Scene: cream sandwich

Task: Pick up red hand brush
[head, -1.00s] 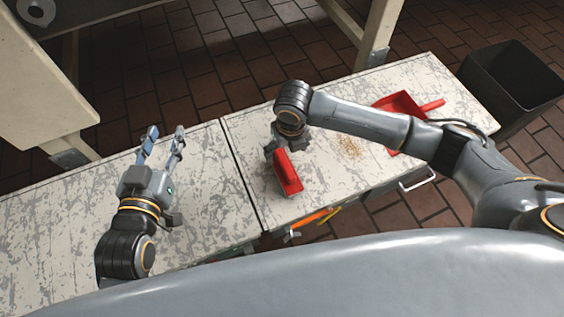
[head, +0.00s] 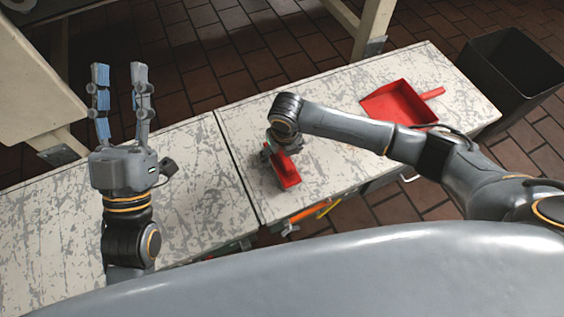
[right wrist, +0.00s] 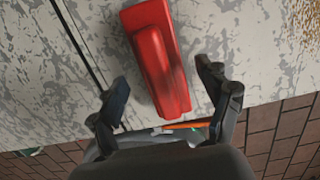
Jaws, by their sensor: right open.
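The red hand brush (head: 288,175) lies on the worn white tabletop, just right of the seam between the two tables. My right gripper (head: 272,155) is directly over it, its arm hiding the far end of the brush in the head view. In the right wrist view the brush (right wrist: 152,50) lies between the two spread fingers of my right gripper (right wrist: 162,76), with a gap visible on both sides. My left gripper (head: 119,105) is open and empty, fingers pointing up the picture, above the left table.
A red dustpan (head: 395,103) lies on the right of the table. Brown crumbs (right wrist: 307,20) show in the right wrist view. A dark bin (head: 505,75) stands beyond the right end. Orange and yellow items (head: 315,212) sit below the front edge.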

